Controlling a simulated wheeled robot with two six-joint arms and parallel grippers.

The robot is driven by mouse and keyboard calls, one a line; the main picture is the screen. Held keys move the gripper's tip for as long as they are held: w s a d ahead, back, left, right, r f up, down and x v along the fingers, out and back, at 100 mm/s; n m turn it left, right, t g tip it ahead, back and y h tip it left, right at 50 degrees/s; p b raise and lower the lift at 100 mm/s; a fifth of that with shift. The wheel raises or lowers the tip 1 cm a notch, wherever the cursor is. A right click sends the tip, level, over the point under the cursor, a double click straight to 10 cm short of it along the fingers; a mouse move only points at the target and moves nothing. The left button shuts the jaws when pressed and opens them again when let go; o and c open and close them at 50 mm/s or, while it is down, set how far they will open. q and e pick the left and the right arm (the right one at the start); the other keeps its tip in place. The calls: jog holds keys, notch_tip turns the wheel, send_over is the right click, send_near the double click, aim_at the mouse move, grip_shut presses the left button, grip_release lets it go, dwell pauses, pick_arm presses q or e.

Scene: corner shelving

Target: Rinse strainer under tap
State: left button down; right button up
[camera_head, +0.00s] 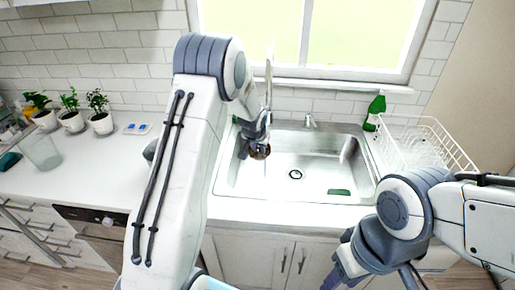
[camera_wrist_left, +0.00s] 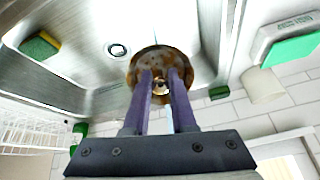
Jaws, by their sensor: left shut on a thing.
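The strainer (camera_wrist_left: 148,62) is a small round metal disc with brown, dirty-looking patches and a knob at its middle. My left gripper (camera_wrist_left: 165,80) is shut on it in the left wrist view. In the head view, the left gripper (camera_head: 257,140) holds the strainer (camera_head: 260,153) above the left part of the steel sink (camera_head: 318,150). The tap (camera_head: 268,75) is a tall metal shape partly hidden behind my left arm. A thin pale streak shows below the strainer; I cannot tell if it is water. My right gripper (camera_head: 345,268) is low in front of the counter, its fingertips unclear.
The drain hole (camera_head: 296,174) is open in the basin. A green-and-yellow sponge (camera_wrist_left: 40,45) lies at the sink's front right. A green bottle (camera_head: 375,112) and a white dish rack (camera_head: 425,145) stand right of the sink. Potted plants (camera_head: 100,122) and a glass container (camera_head: 42,150) stand left.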

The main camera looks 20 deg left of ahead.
pick_arm(q)
jog(key=w, duration=0.1)
jog(key=w+p, duration=0.1)
jog(key=w, duration=0.1)
jog(key=w+a+f+p, duration=0.1)
jog(key=w, duration=0.1)
jog(key=shift+w+a+f, duration=0.2)
jog(key=shift+w, duration=0.6)
jog(key=shift+d, duration=0.15)
jog(key=shift+w+d+b, duration=0.1)
jog(key=shift+d+b, duration=0.25)
jog(key=shift+d, duration=0.1)
jog(key=shift+a, duration=0.15)
jog(key=shift+a, duration=0.45)
jog(key=shift+s, duration=0.2)
